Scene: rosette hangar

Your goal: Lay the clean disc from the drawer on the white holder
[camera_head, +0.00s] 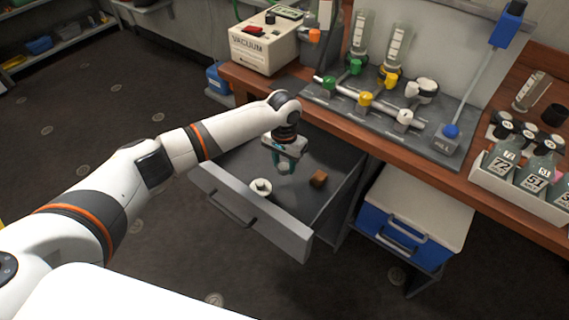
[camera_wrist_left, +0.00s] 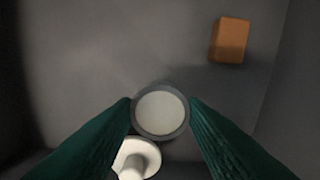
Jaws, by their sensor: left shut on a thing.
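My left gripper (camera_head: 285,168) reaches down into the open drawer (camera_head: 222,166). In the left wrist view its teal fingers (camera_wrist_left: 160,113) are shut on a round pale disc with a grey rim (camera_wrist_left: 160,115). In the head view the disc is too small and hidden to make out. A white round piece with a raised middle (camera_head: 261,187) lies in the drawer close by, and it also shows below the disc in the left wrist view (camera_wrist_left: 138,160). The white holder (camera_head: 427,86) appears to be the bare round fitting at the bench manifold's right end. My right gripper is not in view.
A brown block (camera_head: 318,179) lies in the drawer, to the right of my gripper. Green and yellow fittings with clear upright funnels stand left of the white holder. A vacuum box (camera_head: 263,45) stands at the bench's left end, a bottle rack (camera_head: 515,185) at the right.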

